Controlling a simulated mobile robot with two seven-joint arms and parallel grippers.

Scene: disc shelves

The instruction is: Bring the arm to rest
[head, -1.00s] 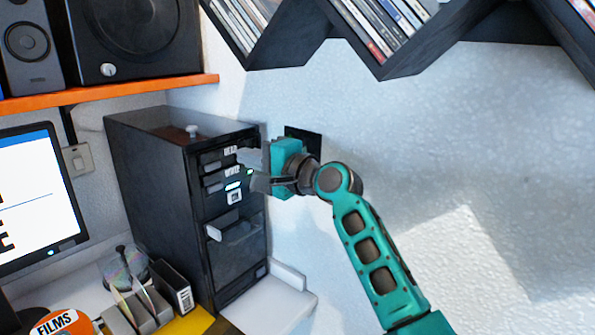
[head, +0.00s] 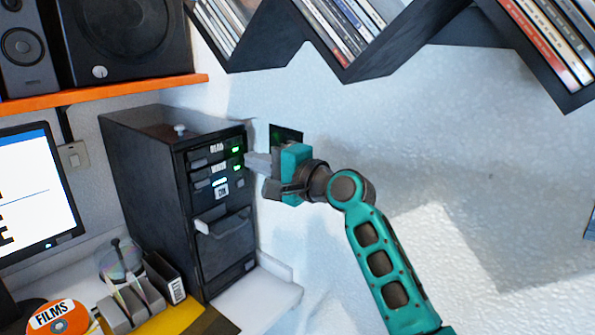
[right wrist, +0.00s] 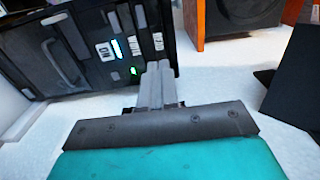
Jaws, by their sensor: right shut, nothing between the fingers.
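My right gripper (head: 255,162) is a teal and grey hand in front of the black disc tower (head: 147,175), at the height of its upper slots. Its fingers are shut, with nothing between them. In the right wrist view the closed fingers (right wrist: 155,82) point toward the tower's front, where a green light shows beside the labels. I cannot tell whether the fingertips touch the tower. The tower's two upper slots (head: 215,152) show green lights, and a tray-like handle (head: 222,222) sits lower down. My left gripper is not in view.
Zigzag shelves (head: 365,55) full of disc cases hang on the wall above my right arm. An orange shelf (head: 120,92) with speakers (head: 120,40) is at upper left. A monitor (head: 35,190) and an orange FILMS disc (head: 55,318) are at left.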

